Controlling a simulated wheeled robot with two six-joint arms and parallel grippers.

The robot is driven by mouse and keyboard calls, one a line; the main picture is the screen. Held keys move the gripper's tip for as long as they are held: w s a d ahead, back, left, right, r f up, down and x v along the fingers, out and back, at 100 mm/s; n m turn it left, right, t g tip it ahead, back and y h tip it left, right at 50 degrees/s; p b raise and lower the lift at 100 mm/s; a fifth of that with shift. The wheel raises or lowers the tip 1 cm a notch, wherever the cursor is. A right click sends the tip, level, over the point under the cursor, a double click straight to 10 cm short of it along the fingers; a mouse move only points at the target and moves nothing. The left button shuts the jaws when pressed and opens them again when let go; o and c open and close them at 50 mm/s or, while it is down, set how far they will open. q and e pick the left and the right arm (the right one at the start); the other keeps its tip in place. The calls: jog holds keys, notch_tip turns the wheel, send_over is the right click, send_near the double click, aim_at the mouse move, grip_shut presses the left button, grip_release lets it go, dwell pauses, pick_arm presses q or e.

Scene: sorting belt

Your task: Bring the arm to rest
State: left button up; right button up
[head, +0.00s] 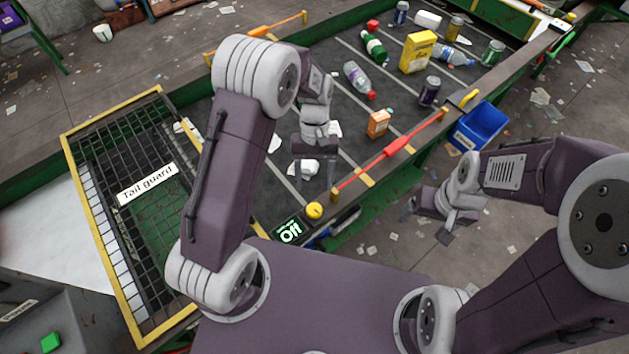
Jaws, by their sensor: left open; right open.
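My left arm reaches up and over the near end of the sorting belt (345,100). My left gripper (314,190) points down over the belt, open, with nothing between its fingers. A white crumpled item (303,168) lies beside it; I cannot tell whether they touch. My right arm comes in from the right. My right gripper (424,224) is open and empty, out past the belt's right side, over the floor.
An orange carton (379,124), a clear bottle (358,78), a dark can (429,91) and a yellow box (418,51) stand or lie on the belt. A red bar (390,150) runs along its right edge. A blue bin (478,127) is beyond. The tail guard (148,183) is left.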

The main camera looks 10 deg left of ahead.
pick_arm(q)
jog(key=shift+r, duration=0.25)
jog(key=shift+w+f, duration=0.1)
jog(key=s+a+f+t+b, duration=0.1)
jog(key=s+a+b, duration=0.1)
jog(key=s, duration=0.1)
jog(key=s+a+f+m+t+b, duration=0.1)
jog(key=s+a+t+b, duration=0.1)
jog(key=s+a+b, duration=0.1)
jog(key=s+a+f+t+b, duration=0.1)
jog(key=s+a+t+b, duration=0.1)
jog(key=s+a+b, duration=0.1)
jog(key=shift+s+f+m+y, duration=0.2)
jog(key=shift+s+m+y, duration=0.1)
jog(key=shift+y, duration=0.1)
jog(key=shift+w+m+t, duration=0.3)
jog(key=shift+w, duration=0.7)
jog(key=shift+s, duration=0.15)
